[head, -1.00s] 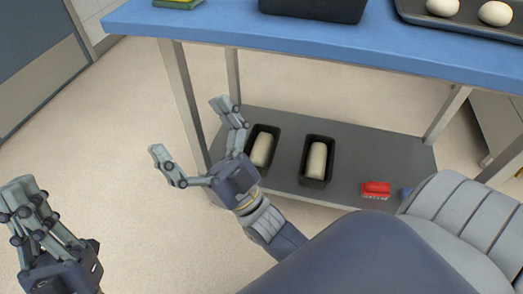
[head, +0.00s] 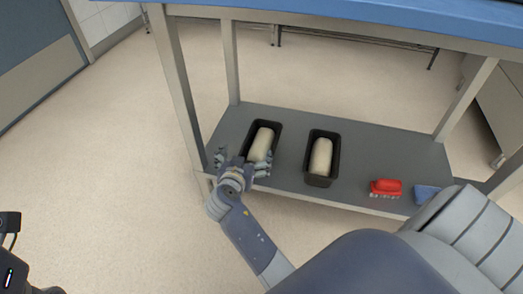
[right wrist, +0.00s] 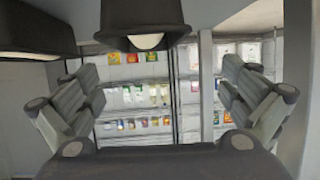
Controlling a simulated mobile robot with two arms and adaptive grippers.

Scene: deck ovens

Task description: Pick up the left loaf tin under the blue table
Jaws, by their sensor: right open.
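The left loaf tin (head: 275,127) is black, holds a pale loaf of dough (head: 261,144), and stands on the grey lower shelf (head: 377,150) under the blue table (head: 370,14). My right gripper (head: 243,160) is open at the near end of this tin, one finger to its left and one by its near right corner. I cannot tell whether they touch. In the right wrist view my open fingers (right wrist: 160,98) frame an empty gap, with two dark tins at the top edge. My left gripper's fingers are out of view.
A second black tin (head: 333,147) with dough stands to the right on the same shelf. A red brush (head: 386,187) and a blue item (head: 426,194) lie farther right. A table leg (head: 176,80) stands at the left. Stocked shelving (right wrist: 140,95) shows in the right wrist view.

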